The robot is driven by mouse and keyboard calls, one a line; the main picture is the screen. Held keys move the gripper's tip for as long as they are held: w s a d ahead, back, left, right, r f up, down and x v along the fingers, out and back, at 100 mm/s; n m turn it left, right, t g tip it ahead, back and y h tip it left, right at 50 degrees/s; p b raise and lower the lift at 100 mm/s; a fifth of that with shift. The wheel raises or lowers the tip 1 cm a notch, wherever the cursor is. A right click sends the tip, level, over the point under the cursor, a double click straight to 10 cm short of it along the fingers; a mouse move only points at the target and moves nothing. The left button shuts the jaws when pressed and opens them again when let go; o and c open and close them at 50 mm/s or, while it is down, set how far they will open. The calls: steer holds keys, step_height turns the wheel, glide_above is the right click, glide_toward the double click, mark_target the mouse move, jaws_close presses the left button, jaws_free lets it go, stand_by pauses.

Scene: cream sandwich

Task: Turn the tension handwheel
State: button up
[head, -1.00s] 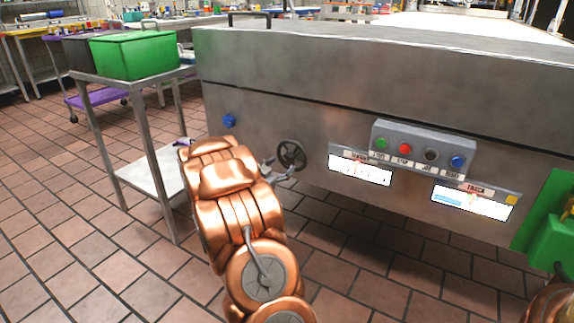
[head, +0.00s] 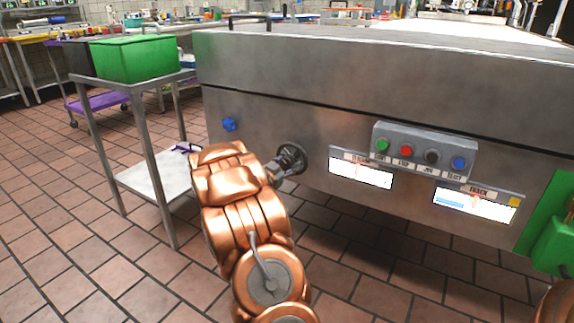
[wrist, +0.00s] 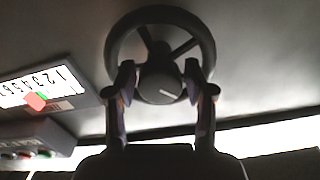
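The tension handwheel (head: 293,152) is a dark spoked wheel on the front of the steel machine, left of the labelled displays. My gripper (head: 283,168) is at the wheel and hides its lower left part in the head view. In the wrist view the handwheel (wrist: 158,75) fills the upper middle, with its round hub between the fingers of my gripper (wrist: 160,88). The fingers are spread apart, one on each side of the hub, with tips overlapping the wheel's lower rim. A small gap seems to show beside the hub; contact is not clear.
A scale display (head: 361,171) with a red pointer is right of the wheel. A button box (head: 419,150) juts out farther right. A metal cart (head: 150,150) with a green bin (head: 137,57) stands left of my arm. The tiled floor in front is clear.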

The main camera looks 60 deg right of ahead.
steer(key=c, duration=0.7)
steer(key=shift+r, duration=0.1)
steer(key=p, duration=0.2)
steer(key=shift+r+n+p, duration=0.25)
steer(key=shift+n+p, duration=0.1)
steer(key=shift+n, duration=0.05)
steer(key=shift+p, duration=0.6)
steer(key=n+p, duration=0.2)
steer(key=p, duration=0.3)
steer(key=shift+s+r, duration=0.1)
steer(key=shift+r, duration=0.1)
steer(key=n+p, duration=0.3)
steer(key=p, duration=0.4)
steer(key=shift+s+d+p, duration=0.1)
steer(key=shift+p, duration=0.25)
steer(key=n+p, duration=0.2)
steer(key=p, duration=0.1)
steer(key=shift+f+p, duration=0.1)
steer(key=shift+p, duration=0.25)
steer(key=shift+f+n+p, duration=0.1)
steer(key=shift+n+p, duration=0.3)
steer(key=shift+n, duration=0.1)
